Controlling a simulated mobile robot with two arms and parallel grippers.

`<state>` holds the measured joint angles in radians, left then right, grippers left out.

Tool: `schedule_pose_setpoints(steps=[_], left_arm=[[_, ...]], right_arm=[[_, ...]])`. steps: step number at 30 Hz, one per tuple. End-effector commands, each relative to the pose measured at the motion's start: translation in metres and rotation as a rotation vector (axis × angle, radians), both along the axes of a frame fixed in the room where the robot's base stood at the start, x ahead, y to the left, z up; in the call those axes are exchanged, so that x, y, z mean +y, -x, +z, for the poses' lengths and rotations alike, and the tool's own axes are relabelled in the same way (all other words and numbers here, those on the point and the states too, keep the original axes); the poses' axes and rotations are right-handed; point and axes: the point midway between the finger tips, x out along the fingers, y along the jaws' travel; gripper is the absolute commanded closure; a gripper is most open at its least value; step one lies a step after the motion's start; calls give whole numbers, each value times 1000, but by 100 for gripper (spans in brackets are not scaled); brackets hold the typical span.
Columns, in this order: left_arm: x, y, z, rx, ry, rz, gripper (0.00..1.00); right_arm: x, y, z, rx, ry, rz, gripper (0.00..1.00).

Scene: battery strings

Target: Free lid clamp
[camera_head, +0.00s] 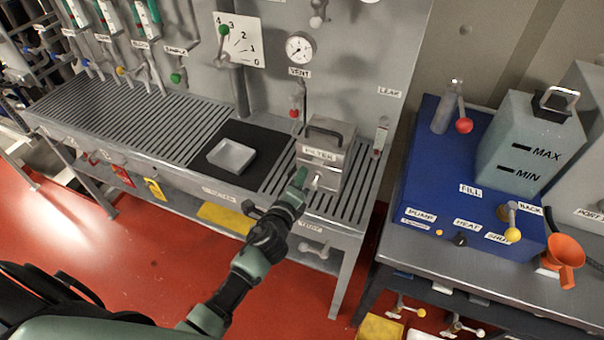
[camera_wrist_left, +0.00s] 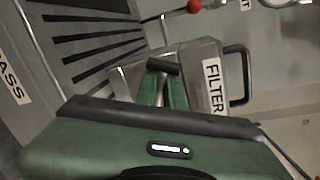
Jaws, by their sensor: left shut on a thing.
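The grey metal filter box (camera_head: 341,142) stands on the slatted bench, with a dark handle (camera_head: 325,132) on its lid and a FILTER label (camera_head: 319,153) on its front. My left gripper (camera_head: 301,178) is at the front of the box, below the label. In the left wrist view its green fingers (camera_wrist_left: 163,90) are shut on the lid clamp, whose dark bar (camera_wrist_left: 165,67) shows just beyond the fingertips. The fingers hide most of the clamp, and I cannot tell whether it is latched. The lid looks closed. My right gripper is not in view.
A white tray (camera_head: 231,155) lies on a black mat (camera_head: 262,141) left of the box. A gauge (camera_head: 299,47) and a red-knobbed VENT valve (camera_head: 294,113) are on the panel behind. A blue unit (camera_head: 440,165) and an orange funnel (camera_head: 565,253) are on the right bench.

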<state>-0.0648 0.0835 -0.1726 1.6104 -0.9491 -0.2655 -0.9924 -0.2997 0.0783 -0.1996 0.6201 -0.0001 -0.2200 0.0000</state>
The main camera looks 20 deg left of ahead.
Motion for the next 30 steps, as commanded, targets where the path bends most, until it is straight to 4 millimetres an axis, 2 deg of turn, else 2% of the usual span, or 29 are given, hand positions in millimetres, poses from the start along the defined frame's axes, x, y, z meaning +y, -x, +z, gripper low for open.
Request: schedule_pose_setpoints(steps=[6, 15, 30], left_arm=[[4, 0, -9, 9, 187, 1, 100], [5, 0, -17, 16, 377, 1, 100], [5, 0, -21, 19, 476, 1, 100]], right_arm=[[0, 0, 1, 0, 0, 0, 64], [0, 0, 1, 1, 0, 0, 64], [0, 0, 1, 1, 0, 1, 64]])
